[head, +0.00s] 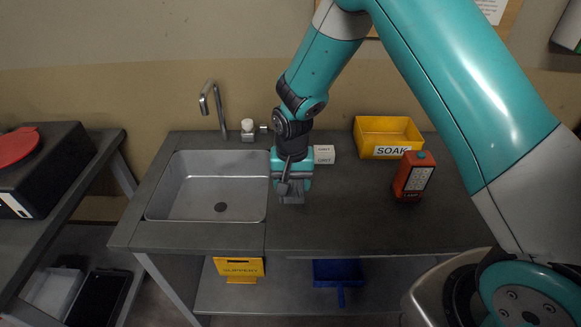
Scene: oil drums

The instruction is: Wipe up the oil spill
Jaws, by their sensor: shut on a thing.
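My gripper (291,190) is over the grey counter (350,220), just right of the sink, pointing down. It is shut on a small grey thing (291,199) low between its fingers. The fingers hide much of this thing, and I cannot tell what it is or whether it touches the counter. I cannot make out an oil spill on the visible counter or floor.
The steel sink (185,207) with a tap (215,107) is at left. A white box (324,154), a yellow SOAK bin (377,152) and an orange-red device (414,177) stand behind and right. A yellow SLIPPERY sign (239,268) and blue dustpan-like thing (338,274) are below. The front right counter is clear.

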